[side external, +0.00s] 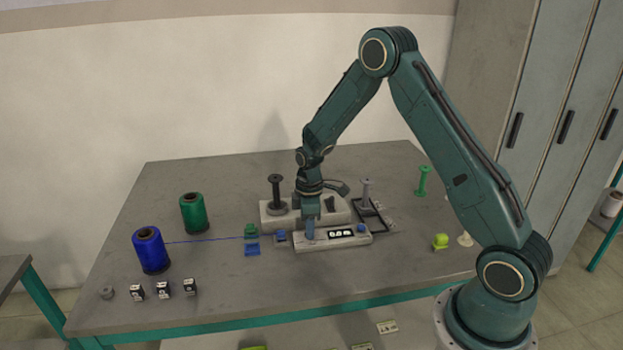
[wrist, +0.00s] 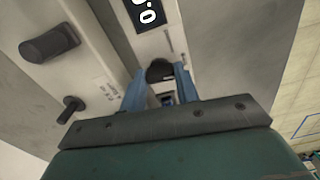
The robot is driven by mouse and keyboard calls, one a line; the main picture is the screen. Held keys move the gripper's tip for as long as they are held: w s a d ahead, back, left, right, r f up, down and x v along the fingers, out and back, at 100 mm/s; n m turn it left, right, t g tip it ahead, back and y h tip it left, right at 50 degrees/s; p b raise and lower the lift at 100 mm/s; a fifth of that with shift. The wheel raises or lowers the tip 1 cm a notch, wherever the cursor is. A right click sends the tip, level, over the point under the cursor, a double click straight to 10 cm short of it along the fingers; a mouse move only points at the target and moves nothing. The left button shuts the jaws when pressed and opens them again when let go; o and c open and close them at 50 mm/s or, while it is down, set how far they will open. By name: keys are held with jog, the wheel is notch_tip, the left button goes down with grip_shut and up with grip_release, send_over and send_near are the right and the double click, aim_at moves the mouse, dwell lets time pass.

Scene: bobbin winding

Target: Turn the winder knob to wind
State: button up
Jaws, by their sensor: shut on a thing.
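The winder's front panel (side external: 345,239) is a long pale box with a small dark display, and it also shows in the wrist view (wrist: 176,62). My gripper (side external: 309,236) points straight down at the panel's left part. In the wrist view its blue fingers (wrist: 160,80) are shut on a dark round knob (wrist: 159,70) beside the display. In the side view the fingers hide this knob. A blue thread spool (side external: 150,251) stands at the left, with a thread running right to a small green and blue guide (side external: 251,241). A dark bobbin (side external: 275,194) stands upright on the rear block.
A green spool (side external: 193,213) stands behind the blue one. Small black-and-white cubes (side external: 163,290) lie at the front left. A grey bobbin (side external: 367,193), a green bobbin (side external: 423,181) and a yellow-green piece (side external: 441,241) stand to the right. The table's front middle is clear.

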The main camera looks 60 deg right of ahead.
jog(key=m, duration=0.3)
jog(key=shift+m, duration=2.3)
jog(key=o, duration=1)
jog(key=shift+r, duration=6.95)
